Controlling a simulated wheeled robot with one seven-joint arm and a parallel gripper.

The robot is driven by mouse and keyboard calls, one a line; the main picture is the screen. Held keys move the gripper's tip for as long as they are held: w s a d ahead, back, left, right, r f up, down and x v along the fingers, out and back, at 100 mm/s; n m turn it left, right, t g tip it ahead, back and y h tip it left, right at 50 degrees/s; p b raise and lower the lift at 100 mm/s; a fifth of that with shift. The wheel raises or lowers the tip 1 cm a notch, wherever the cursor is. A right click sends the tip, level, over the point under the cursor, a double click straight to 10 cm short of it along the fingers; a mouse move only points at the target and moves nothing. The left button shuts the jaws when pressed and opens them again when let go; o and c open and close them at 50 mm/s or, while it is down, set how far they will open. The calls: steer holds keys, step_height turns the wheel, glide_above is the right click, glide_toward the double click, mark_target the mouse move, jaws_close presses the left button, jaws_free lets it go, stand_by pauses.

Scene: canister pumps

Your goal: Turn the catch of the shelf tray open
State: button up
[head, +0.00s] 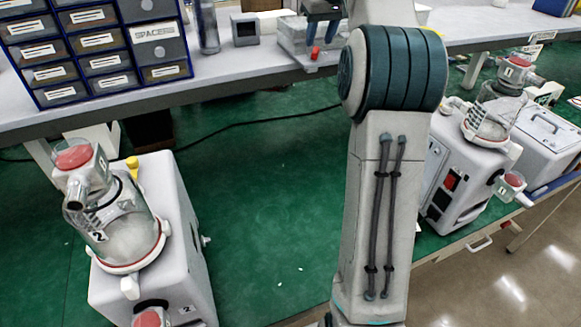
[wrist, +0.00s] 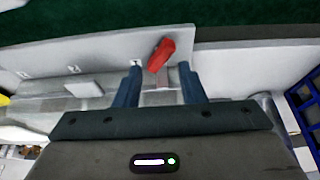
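The shelf tray (head: 290,36) is a pale, partly clear box on the grey shelf at top centre of the head view. Its red catch (head: 315,53) is on the side facing me. In the wrist view the red catch (wrist: 161,54) stands tilted, its upper end leaning right, in front of the pale tray wall (wrist: 95,58). My gripper (wrist: 159,78) is open, with one blue finger on each side of the catch's line and a gap to both. In the head view my gripper (head: 321,22) is just above the catch; my arm hides the area right of it.
Canister pumps stand at lower left (head: 150,240) and right (head: 470,165) on the green bench (head: 265,200). The bench middle is mostly clear.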

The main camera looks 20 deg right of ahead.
steer(key=p+v, duration=0.2)
steer(key=v, duration=0.8)
steer(key=s+a+f+b, duration=0.2)
steer(key=s+a+f, duration=0.3)
steer(key=f, duration=0.3)
steer(key=s+a+f+b, duration=0.3)
steer(key=s+a+f, duration=0.3)
steer(key=s+f, duration=0.2)
steer(key=s+a+f+g+b, duration=0.1)
steer(key=s+a+f, duration=0.4)
steer(key=f, duration=0.5)
steer(key=shift+s+a+m+b, duration=0.2)
steer(key=shift+s+m+b, duration=0.1)
steer(key=shift+s+b, duration=0.7)
steer(key=shift+s, duration=0.1)
